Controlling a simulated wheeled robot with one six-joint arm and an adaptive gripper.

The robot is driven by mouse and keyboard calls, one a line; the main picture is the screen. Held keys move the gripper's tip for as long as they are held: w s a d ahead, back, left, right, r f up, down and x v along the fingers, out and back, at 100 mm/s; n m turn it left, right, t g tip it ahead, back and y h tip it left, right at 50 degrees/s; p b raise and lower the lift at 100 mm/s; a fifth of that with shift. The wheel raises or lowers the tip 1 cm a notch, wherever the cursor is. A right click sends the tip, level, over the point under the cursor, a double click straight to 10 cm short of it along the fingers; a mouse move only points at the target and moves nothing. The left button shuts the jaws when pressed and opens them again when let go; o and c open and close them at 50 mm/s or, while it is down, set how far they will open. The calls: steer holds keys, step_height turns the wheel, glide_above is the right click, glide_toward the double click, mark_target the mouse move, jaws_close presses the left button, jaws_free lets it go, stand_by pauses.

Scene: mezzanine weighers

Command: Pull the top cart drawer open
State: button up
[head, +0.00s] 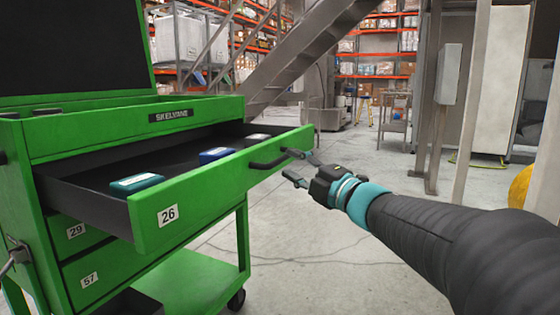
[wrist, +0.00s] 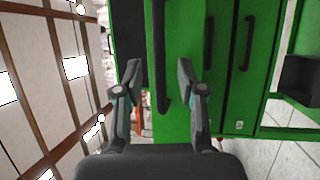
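The green cart (head: 40,190) stands at the left in the head view. Its top drawer (head: 185,212), labelled 26, stands well out from the cart body, with its dark inside showing. A black bar handle (head: 265,164) is on its front; the handle (wrist: 160,60) also shows in the wrist view. My gripper (head: 294,165) is at the handle's far end in the head view. In the wrist view my gripper (wrist: 159,75) has its fingers spread on both sides of the handle, with gaps between; neither finger looks pressed on it.
The drawer holds a teal case (head: 137,182), a blue case (head: 216,155) and a pale item (head: 257,138). Shut drawers 29 (head: 75,232) and 57 (head: 90,279) lie below. A metal staircase (head: 305,50) rises behind. The floor (head: 330,240) right of the cart is clear.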

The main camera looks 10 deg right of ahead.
steer(key=v, duration=0.7)
steer(key=shift+s+d, duration=0.2)
steer(key=shift+s, duration=0.1)
steer(key=shift+f, duration=0.1)
